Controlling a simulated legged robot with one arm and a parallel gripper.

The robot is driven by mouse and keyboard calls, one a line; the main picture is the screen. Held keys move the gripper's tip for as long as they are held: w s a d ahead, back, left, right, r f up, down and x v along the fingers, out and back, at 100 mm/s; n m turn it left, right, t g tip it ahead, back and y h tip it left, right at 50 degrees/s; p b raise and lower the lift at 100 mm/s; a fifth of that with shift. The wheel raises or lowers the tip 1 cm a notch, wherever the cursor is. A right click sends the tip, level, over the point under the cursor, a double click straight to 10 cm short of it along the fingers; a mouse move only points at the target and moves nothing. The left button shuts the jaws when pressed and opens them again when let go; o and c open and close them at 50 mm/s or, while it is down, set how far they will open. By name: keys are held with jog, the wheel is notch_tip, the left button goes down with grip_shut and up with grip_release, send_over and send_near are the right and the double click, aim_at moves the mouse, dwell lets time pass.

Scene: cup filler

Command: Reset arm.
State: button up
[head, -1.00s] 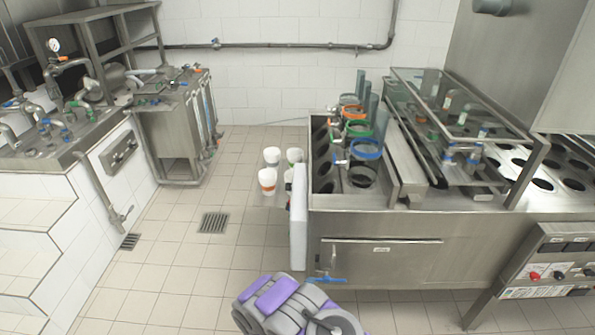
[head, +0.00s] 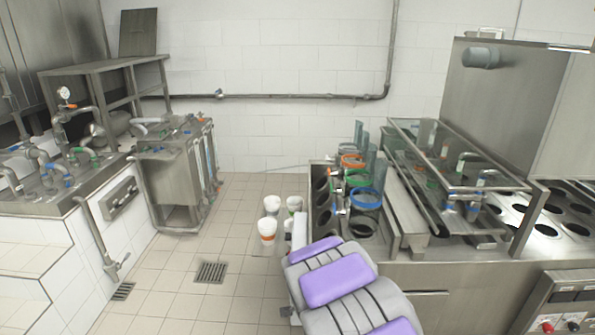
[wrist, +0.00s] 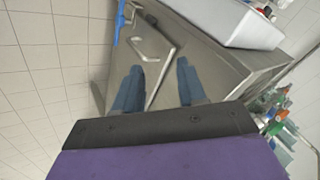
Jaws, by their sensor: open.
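My gripper (wrist: 158,88) shows in the wrist view as two blue-grey fingers, apart and with nothing between them. Behind the fingers is a steel machine front with a handle (wrist: 152,46). In the head view my purple and grey arm covers the lower middle, in front of the steel cup filler (head: 440,258). My fingers cannot be made out in that view.
White cups (head: 267,229) stand left of the filler. Coloured rings, one of them blue (head: 366,199), sit on its top. A glass-topped frame (head: 455,160) is at right. Tiled floor with a drain (head: 211,272) is clear at left. A white tray (wrist: 232,22) shows in the wrist view.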

jog(key=s+d+r+n+g+y, duration=0.1)
jog(key=s+r+n+g, duration=0.15)
jog(key=s+r, duration=0.55)
jog(key=s+d+r+n+g+y, duration=0.15)
jog(key=s+r+n, duration=0.3)
jog(key=s, duration=0.75)
jog(key=s+d+r+n+g, duration=0.2)
jog(key=s, duration=0.9)
jog(key=s+d+r+n+g+h, duration=0.1)
jog(key=s+d+r+n+g, duration=0.1)
jog(key=s, duration=1)
jog(key=shift+s+d+r+n+g, duration=0.25)
jog(key=shift+d+r+n+g, duration=0.15)
jog(key=shift+d+r+n, duration=0.4)
jog(key=shift+a+h, duration=0.1)
jog(key=shift+h, duration=0.15)
